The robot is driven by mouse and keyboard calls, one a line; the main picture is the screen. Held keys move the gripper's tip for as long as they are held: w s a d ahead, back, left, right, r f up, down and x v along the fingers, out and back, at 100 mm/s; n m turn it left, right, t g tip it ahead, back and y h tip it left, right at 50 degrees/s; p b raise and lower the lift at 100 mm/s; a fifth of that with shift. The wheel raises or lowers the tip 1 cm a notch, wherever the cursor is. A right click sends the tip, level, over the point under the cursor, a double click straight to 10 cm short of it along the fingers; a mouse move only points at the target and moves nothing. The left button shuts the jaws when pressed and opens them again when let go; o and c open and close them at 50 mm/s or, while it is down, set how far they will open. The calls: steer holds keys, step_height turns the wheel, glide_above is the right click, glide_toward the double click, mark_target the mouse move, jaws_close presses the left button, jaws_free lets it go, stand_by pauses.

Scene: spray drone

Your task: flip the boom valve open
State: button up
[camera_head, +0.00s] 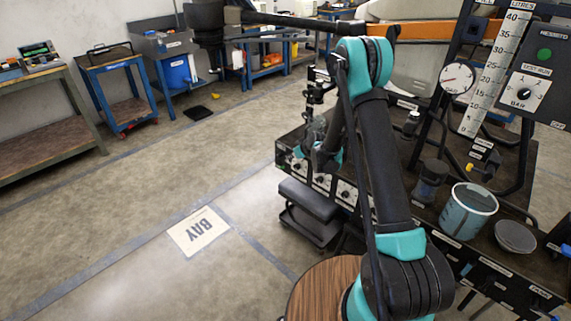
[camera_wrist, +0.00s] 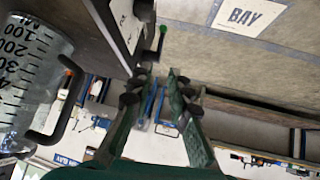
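I cannot pick out the boom valve with certainty. A small fitting with a yellow part (camera_head: 484,166) sits on the right of the black bench, by a label too small to read. A row of white-faced dials or valves (camera_head: 321,180) lines the bench's front panel, partly behind my arm. In the wrist view a short green-tipped black lever (camera_wrist: 162,30) stands beyond my fingertips, by the dark bench edge. My gripper (camera_wrist: 157,79) is open, with nothing between its fingers.
A graduated clear jug (camera_wrist: 30,75) with a black handle is close to my gripper in the wrist view. The floor around the BAY sign (camera_head: 198,231) is clear.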

mark_target(280, 161)
steer(key=x, duration=1.6)
steer(key=shift+w+a+f, duration=0.15)
steer(key=shift+w+f, duration=0.05)
steer(key=shift+f, duration=0.05)
steer(key=shift+c, duration=0.4)
jaws_close()
